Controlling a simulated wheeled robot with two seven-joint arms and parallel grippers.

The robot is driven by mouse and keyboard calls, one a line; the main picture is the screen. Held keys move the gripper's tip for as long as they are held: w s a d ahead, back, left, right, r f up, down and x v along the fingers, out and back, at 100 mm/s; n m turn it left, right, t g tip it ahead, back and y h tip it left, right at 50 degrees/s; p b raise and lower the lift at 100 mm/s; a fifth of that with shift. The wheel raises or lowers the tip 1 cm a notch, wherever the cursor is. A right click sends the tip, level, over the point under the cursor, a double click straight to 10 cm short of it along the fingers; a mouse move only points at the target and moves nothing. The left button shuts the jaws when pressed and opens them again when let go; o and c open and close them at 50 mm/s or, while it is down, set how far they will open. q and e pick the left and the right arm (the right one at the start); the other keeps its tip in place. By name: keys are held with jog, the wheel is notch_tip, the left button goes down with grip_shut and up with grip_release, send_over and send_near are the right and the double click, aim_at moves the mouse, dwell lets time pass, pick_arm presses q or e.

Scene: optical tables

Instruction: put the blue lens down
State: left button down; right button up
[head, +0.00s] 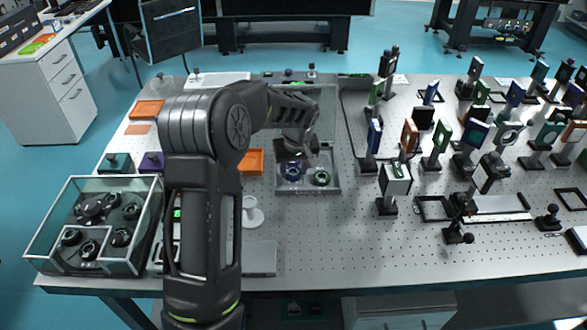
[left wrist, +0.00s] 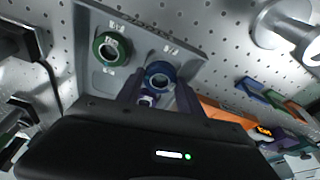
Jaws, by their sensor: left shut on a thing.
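The blue lens (head: 293,172) is a dark blue ring with a glass centre. My left gripper (head: 296,158) reaches down from above and is shut on it. In the left wrist view the blue lens (left wrist: 160,75) sits between the two fingertips of the left gripper (left wrist: 160,88). It is over the front left part of a grey tray (head: 308,190); I cannot tell whether it touches the tray. A green lens (head: 320,178) stands just to its right on the same tray, and it also shows in the left wrist view (left wrist: 111,48). My right gripper is not in view.
An orange tray (head: 252,162) lies left of the grey tray. A white round stand (head: 252,213) is nearer the front. A glass-walled box (head: 95,222) with dark mounts stands at the left. Several upright optics crowd the right; the table's front middle (head: 330,245) is clear.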

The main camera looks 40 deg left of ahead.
pick_arm(q)
jog(key=shift+f, duration=0.25)
jog(key=shift+f+b, duration=0.6)
jog(key=shift+b, duration=0.05)
jog(key=c, duration=1)
grip_release()
jog(key=shift+c, duration=0.2)
jog(key=shift+r, duration=0.1)
